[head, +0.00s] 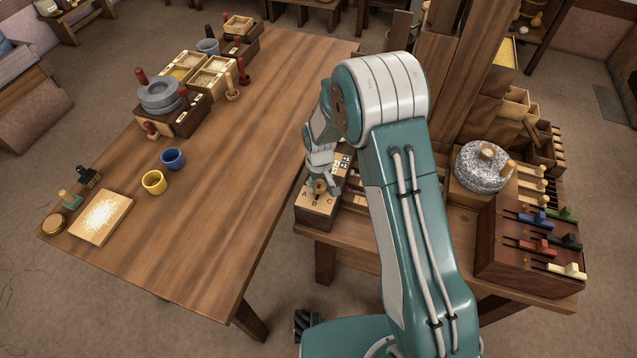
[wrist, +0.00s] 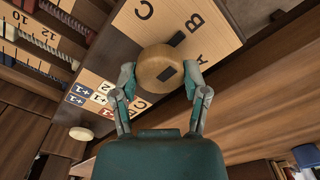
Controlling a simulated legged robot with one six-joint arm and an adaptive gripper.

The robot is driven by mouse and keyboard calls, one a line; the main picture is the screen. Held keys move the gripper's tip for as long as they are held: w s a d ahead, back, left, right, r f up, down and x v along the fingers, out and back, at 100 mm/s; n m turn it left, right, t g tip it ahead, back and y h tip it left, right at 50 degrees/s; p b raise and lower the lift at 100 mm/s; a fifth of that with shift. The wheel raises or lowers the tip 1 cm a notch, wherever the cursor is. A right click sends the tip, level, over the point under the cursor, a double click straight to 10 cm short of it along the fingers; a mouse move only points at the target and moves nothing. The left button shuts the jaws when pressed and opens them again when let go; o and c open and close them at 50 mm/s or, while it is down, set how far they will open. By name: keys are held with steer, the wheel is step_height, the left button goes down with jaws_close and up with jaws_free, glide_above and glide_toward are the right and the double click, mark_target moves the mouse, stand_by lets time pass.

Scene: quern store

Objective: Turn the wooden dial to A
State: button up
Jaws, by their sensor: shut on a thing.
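The wooden dial (wrist: 158,70) is a round light-brown knob on a pale lettered panel (wrist: 225,42). The letters A, B and C stand around it. A dark mark at its edge points about toward B; a second dark patch by the finger on the A side is unclear. My gripper (wrist: 160,80) has one finger on each side of the dial and is shut on it. In the head view, the dial (head: 320,185) sits on a small box at the side table's left end, with my gripper (head: 319,179) over it and partly hiding it.
Beside the dial are tiles marked +1 (wrist: 80,94) and a numbered scale (wrist: 30,35). On the right, a stone quern (head: 482,167) and a box of coloured sliders (head: 530,245) share the side table. The long table (head: 230,190) is at left, with cups and a gap between.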

steer(key=m, duration=0.6)
steer(key=shift+s+d+f, duration=0.1)
steer(key=shift+s+f, duration=0.1)
steer(key=m, duration=0.5)
steer(key=shift+m, duration=0.4)
steer(key=o, duration=1.1)
steer(key=shift+o, duration=0.2)
steer(key=shift+a, duration=0.2)
steer(key=shift+r, duration=0.1)
steer(key=shift+w+d+r, duration=0.1)
